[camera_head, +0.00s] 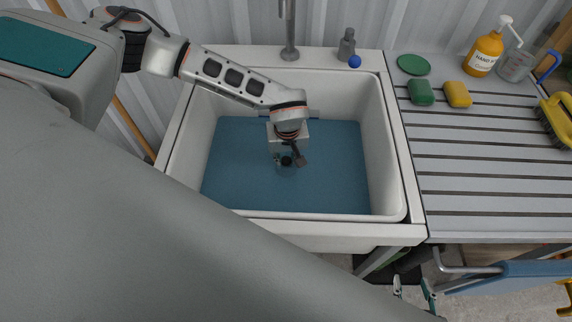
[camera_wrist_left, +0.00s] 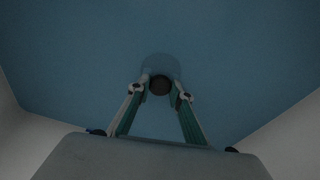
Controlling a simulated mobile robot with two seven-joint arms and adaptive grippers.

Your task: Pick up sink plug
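The sink plug (camera_wrist_left: 160,87) shows as a small dark round piece with a faint paler disc around it, under the blue water. My left gripper (camera_head: 288,160) reaches down into the sink at the plug; in the head view the plug is mostly hidden by it. In the left wrist view the plug lies between the two fingertips, which are very close to it on both sides. I cannot tell whether they touch it. My right gripper (camera_head: 414,292) is low in the head view, outside the sink, with its fingers apart and nothing between them.
The white sink (camera_head: 405,150) has raised walls around the arm. The slatted drainboard (camera_head: 480,180) at right holds sponges, a soap bottle (camera_head: 484,52) and a brush (camera_head: 557,118).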

